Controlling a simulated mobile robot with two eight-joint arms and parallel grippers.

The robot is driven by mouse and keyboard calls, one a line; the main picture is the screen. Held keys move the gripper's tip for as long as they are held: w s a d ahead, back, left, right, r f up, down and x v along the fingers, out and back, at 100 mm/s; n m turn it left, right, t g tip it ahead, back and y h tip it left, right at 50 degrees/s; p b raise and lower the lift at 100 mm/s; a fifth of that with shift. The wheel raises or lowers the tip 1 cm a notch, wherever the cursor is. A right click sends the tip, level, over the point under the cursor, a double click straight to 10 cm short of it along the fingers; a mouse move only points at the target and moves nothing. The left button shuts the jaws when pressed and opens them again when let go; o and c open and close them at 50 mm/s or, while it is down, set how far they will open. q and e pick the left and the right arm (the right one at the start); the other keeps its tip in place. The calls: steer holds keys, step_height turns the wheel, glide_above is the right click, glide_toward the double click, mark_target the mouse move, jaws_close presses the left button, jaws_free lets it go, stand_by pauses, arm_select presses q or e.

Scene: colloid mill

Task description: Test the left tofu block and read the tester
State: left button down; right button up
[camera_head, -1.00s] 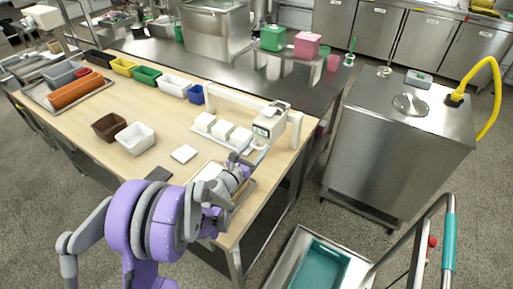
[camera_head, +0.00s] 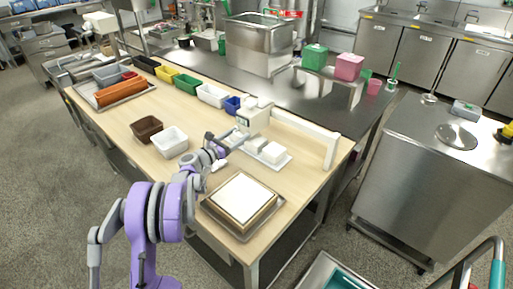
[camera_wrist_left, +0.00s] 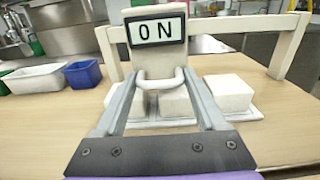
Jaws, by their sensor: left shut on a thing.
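The white tester (camera_head: 256,118) hangs from a white rail frame (camera_head: 305,130) above a row of white tofu blocks. Its display, clear in the left wrist view (camera_wrist_left: 157,31), reads 0 N. My left gripper (camera_wrist_left: 160,80) is shut on the pale bar handle below the display. In the head view, my left gripper (camera_head: 222,140) reaches the tester from the front left. The left tofu block (camera_head: 236,138) is partly hidden by the gripper and tester.
A framed white board (camera_head: 240,198) lies at the table's front right. A brown bin (camera_head: 147,128) and white bin (camera_head: 169,141) stand left of my arm. Yellow, green, white and blue bins line the back edge. Bare wood lies around the front left.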

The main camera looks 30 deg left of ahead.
arm_select(q)
steer(key=w+a, duration=0.1)
steer(key=a, duration=0.6)
steer(key=shift+a+r, duration=0.1)
steer(key=shift+a, duration=0.05)
steer(key=shift+c, duration=1.6)
jaws_free()
steer(key=shift+o, duration=0.3)
steer(key=s, duration=0.3)
steer(key=s+a, duration=0.1)
steer(key=s, duration=0.6)
steer(key=shift+s+a, duration=0.25)
steer(key=shift+s, duration=0.05)
steer(key=shift+d, duration=0.1)
